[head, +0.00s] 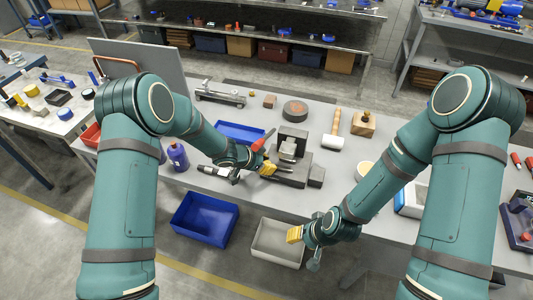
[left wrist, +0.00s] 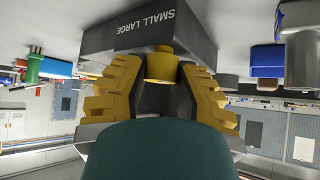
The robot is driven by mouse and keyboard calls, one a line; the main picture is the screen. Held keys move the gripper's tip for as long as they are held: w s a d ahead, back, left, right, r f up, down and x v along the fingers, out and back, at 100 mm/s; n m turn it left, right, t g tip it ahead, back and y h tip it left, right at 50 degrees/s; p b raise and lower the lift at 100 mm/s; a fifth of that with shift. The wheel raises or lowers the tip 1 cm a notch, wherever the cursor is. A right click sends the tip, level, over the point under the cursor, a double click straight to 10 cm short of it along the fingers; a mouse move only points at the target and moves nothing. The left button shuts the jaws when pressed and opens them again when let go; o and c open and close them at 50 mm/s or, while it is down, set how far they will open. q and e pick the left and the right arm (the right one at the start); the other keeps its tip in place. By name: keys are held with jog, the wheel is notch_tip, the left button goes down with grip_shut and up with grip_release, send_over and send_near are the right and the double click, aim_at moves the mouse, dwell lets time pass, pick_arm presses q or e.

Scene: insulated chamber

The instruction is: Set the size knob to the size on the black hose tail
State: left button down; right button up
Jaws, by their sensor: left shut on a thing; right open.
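The size knob is a yellow cylinder (left wrist: 161,67) in the left wrist view. It sits at a grey block (left wrist: 118,28) marked SMALL and LARGE. My left gripper (left wrist: 160,72) has its yellow fingers shut on the knob. In the head view my left gripper (head: 268,168) is at the near left side of a dark grey fixture (head: 292,139) on the bench; the knob is hidden there. My right gripper (head: 294,234) is open and empty over a light grey bin. I cannot make out the black hose tail or any size on it.
A blue bin (head: 204,220) and the light grey bin (head: 277,243) stand before the bench (head: 205,183).

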pick_arm(q)
jog(key=shift+m+g+p, duration=0.5)
jog(key=shift+m+p, duration=0.1)
jog(key=shift+p, duration=0.55)
jog(key=shift+m+g+h+p, duration=0.35)
jog(key=shift+m+g+h, duration=0.05)
jog(key=shift+m, duration=0.2)
pick_arm(e)
notch_tip(320, 180, up, 4)
jog(key=shift+d+r, duration=0.1)
jog(key=shift+r, duration=0.05)
pick_arm(q)
jog(key=shift+s+f+m+g, duration=0.1)
jog(key=shift+m+g, duration=0.4)
jog(key=shift+m, duration=0.1)
pick_arm(e)
jog(key=shift+r, duration=0.1)
pick_arm(q)
jog(key=c, duration=0.7)
grip_release()
jog(key=v, duration=1.2)
